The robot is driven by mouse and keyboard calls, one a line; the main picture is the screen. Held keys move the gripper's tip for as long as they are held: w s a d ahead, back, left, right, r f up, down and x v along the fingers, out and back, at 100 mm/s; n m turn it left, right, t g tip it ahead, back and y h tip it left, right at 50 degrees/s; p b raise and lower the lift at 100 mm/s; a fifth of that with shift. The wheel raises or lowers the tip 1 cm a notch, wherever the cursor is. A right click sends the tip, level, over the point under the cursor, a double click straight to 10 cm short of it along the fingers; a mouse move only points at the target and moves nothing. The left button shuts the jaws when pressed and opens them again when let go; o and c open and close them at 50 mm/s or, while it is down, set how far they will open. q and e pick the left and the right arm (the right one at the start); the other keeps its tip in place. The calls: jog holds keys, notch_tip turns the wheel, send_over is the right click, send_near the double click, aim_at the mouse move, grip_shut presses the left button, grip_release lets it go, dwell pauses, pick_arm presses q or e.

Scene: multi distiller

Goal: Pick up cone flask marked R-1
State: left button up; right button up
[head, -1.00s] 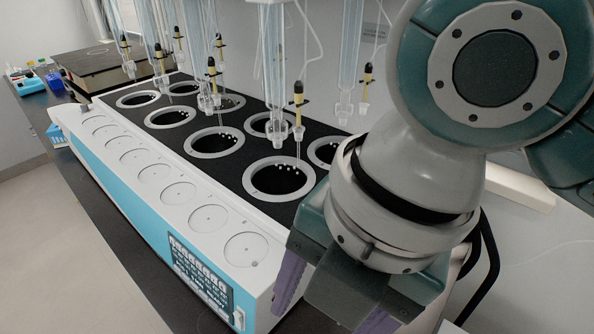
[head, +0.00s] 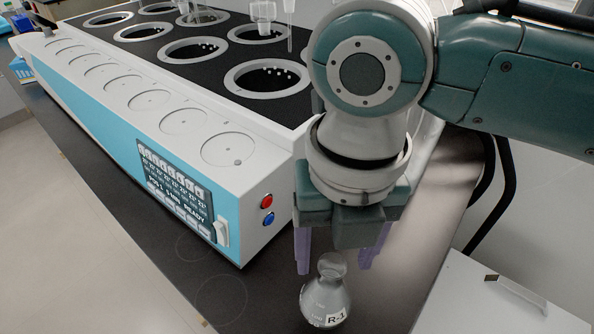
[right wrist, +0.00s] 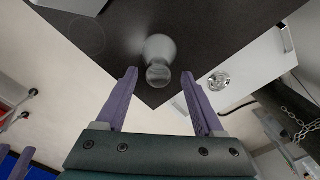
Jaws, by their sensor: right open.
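The cone flask marked R-1 (head: 327,298) is clear glass and stands upright on the dark bench near its front corner. Its label faces the head camera. My right gripper (head: 336,262) is open above the flask, its purple fingers pointing down on either side of the neck as seen from the head. In the right wrist view the flask (right wrist: 159,55) lies beyond the open fingertips (right wrist: 158,78), between them, with its mouth towards the gripper. Nothing is between the fingers' pads.
The white and blue distiller (head: 235,220) with its control panel (head: 175,188) stands left of the flask. The dark bench (head: 215,285) is bare around the flask. A white cabinet (head: 480,295) with a handle is at the right, beyond the bench edge.

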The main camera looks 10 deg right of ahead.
aim_at(328, 287)
notch_tip(328, 287, down, 3)
jog(key=shift+r, duration=0.1)
grip_shut()
dwell(0.6)
dwell(0.8)
